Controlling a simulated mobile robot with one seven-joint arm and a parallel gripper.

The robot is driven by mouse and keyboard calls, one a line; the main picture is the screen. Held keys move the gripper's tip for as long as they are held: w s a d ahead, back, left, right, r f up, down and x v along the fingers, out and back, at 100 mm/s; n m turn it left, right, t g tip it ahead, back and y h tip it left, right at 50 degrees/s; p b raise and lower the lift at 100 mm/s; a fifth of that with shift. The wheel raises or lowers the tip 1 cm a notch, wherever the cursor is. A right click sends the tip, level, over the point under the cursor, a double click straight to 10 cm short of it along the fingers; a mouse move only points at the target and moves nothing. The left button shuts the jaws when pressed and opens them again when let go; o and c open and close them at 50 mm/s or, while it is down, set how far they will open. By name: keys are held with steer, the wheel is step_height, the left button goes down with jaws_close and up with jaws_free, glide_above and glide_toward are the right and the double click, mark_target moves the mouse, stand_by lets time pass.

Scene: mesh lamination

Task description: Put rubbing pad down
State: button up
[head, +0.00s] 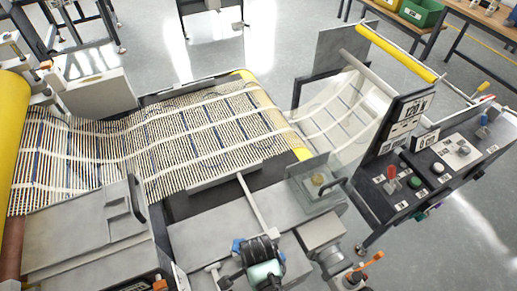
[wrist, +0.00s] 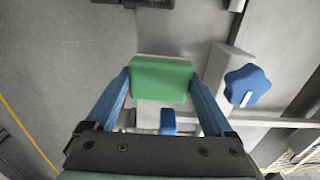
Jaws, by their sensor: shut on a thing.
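The rubbing pad appears to be the green block (wrist: 161,79) between the blue fingers in the wrist view. My gripper (wrist: 160,84) is shut on it, with one finger at each side. A small blue part (wrist: 168,122) shows just below the pad between the fingers; I cannot tell if it belongs to the pad. In the head view my gripper (head: 259,247) is at the bottom middle, over the machine's near side. The pad is hidden there. I cannot tell whether the pad touches a surface beneath it.
A blue star knob (wrist: 247,85) stands close to the right finger; it also shows in the head view (head: 238,247). The ribbed mesh (head: 150,140) runs across the machine. A control panel (head: 440,165) is at the right. Grey floor (wrist: 60,60) shows at the wrist view's left.

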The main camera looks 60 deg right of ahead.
steer(key=shift+f, duration=2)
steer(key=shift+f, duration=0.25)
steer(key=o, duration=1)
steer(key=shift+r, duration=0.1)
steer(key=shift+o, duration=0.2)
step_height(320, 180, up, 12)
steer(key=shift+r, duration=0.2)
